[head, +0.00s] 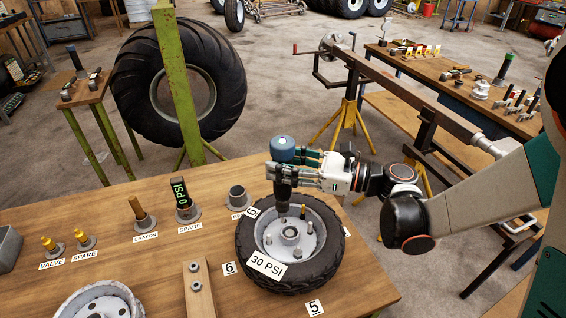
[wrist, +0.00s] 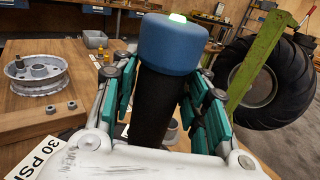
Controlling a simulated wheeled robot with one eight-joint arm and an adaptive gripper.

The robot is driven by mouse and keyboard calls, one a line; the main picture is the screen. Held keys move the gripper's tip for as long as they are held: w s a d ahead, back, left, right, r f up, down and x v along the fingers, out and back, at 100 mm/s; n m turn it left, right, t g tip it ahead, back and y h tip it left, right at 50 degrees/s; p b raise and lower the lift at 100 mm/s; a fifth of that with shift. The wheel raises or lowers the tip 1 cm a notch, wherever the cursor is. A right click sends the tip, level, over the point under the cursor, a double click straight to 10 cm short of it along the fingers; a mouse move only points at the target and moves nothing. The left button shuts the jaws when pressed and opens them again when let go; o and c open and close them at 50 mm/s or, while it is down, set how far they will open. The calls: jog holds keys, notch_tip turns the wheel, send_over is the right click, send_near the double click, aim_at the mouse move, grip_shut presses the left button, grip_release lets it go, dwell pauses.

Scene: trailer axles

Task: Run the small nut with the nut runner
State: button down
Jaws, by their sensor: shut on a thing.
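My gripper (head: 290,171) is shut around the black body of the nut runner (head: 283,149), which has a blue cap. In the wrist view the nut runner (wrist: 165,100) stands between the teal-padded fingers, and a green light glows on its cap. It is held upright over the far side of the small tyred wheel (head: 292,278). Its lower end is at the wheel's hub face; I cannot tell whether it sits on a stud or nut. Several studs show around the hub. Two nuts (head: 194,267) sit on a wooden strip left of the wheel; I cannot tell which nut is the small one.
On the bench (head: 120,205) stand a black gauge with green digits (head: 181,192), a crayon (head: 138,209), valves (head: 49,245) and an empty socket holder (head: 237,196). A bare rim (head: 100,304) lies at the front. A green post (head: 182,90) rises behind the bench.

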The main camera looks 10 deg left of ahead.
jog(key=shift+f+b, duration=1.2)
jog(key=shift+f, duration=0.05)
dwell(0.5)
jog(key=shift+f, duration=1.4)
dwell(2.6)
jog(key=shift+r+p, duration=1.55)
jog(key=shift+r, duration=0.75)
